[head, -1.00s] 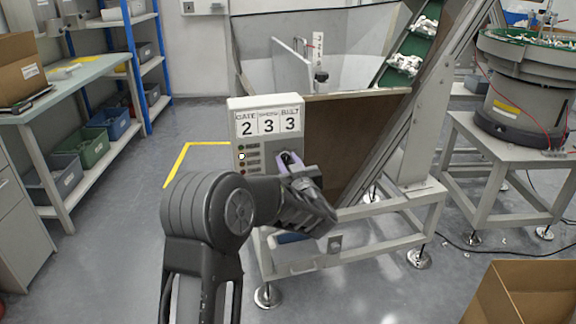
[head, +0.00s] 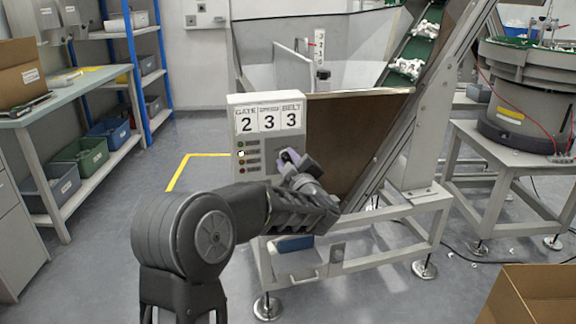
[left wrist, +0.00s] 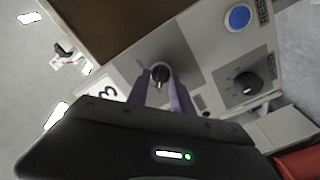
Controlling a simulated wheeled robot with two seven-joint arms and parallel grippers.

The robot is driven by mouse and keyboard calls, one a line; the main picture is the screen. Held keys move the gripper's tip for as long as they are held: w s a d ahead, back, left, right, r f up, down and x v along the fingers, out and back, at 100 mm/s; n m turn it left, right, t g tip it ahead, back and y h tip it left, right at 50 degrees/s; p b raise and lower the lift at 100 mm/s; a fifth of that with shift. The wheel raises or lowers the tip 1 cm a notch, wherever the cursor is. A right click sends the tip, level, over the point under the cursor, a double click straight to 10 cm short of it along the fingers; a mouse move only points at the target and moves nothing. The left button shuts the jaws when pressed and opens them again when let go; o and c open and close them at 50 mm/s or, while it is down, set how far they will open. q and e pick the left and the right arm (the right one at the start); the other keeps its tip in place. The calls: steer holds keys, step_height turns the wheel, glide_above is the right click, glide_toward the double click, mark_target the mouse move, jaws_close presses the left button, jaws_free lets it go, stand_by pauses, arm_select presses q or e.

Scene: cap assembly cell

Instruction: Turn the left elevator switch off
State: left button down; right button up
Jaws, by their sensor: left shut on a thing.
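The elevator's control box (head: 266,100) is light grey with cards reading GATE 2, SPEED 3 and BELT 3. My left gripper (head: 289,157) is at the front of this box, below the cards. In the left wrist view, its two purple-grey fingers (left wrist: 161,80) are shut on a small dark rotary switch (left wrist: 160,74) on a grey plate. The switch's pointer and label cannot be read clearly. In the head view my gripper hides the switch. My right gripper is not in view.
In the left wrist view, a second black knob (left wrist: 246,83) and a blue RESET button (left wrist: 238,17) are on the same panel. The inclined green conveyor (head: 408,66) rises to the right. A bowl feeder (head: 528,100) stands at right, an open cardboard box (head: 535,295) at lower right.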

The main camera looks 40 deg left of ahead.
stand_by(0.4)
arm_select(q)
steer(key=c, duration=1.2)
jaws_free()
steer(key=shift+o, duration=0.2)
steer(key=p+v, duration=0.1)
steer(key=v, duration=0.6)
steer(key=shift+s+d, duration=0.25)
steer(key=shift+d, duration=0.1)
